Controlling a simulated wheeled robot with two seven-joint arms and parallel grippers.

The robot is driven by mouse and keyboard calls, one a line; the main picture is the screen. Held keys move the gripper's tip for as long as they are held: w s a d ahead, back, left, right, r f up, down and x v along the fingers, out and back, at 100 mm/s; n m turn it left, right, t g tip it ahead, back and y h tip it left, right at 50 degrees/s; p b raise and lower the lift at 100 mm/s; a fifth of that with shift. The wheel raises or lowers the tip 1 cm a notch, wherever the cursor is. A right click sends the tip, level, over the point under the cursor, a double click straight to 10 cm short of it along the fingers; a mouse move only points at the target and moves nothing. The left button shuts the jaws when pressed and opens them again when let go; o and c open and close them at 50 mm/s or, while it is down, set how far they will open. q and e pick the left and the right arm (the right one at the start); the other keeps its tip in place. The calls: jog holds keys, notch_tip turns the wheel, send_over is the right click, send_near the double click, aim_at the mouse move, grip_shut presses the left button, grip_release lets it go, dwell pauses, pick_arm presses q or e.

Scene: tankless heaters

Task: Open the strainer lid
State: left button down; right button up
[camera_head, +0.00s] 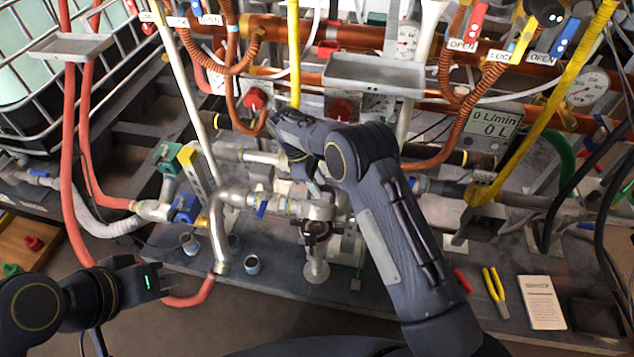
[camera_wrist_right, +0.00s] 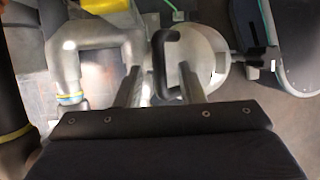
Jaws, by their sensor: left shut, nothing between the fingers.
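The strainer (camera_head: 317,211) is a grey metal fitting in the pipework at the middle of the head view, partly hidden by my right arm. In the right wrist view, a round pale grey lid (camera_wrist_right: 212,55) carries a black bent handle (camera_wrist_right: 160,65). My right gripper (camera_wrist_right: 160,85) is open, its two fingers apart with the handle between them; I cannot tell whether either finger touches it. In the head view my right gripper (camera_head: 312,185) points down just above the strainer. My left gripper (camera_head: 158,281) is shut and empty at the lower left, away from the strainer.
Pipes with blue valve handles (camera_head: 262,209) stand left of the strainer. A yellow hose (camera_head: 540,115) and the flow meter (camera_head: 492,122) are to the right. Small cups (camera_head: 252,264) stand at front left.

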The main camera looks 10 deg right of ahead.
jog(key=shift+r, duration=0.1)
jog(key=p+v, duration=0.2)
jog(key=v, duration=0.5)
jog(key=shift+r, duration=0.3)
jog(key=shift+a, duration=0.1)
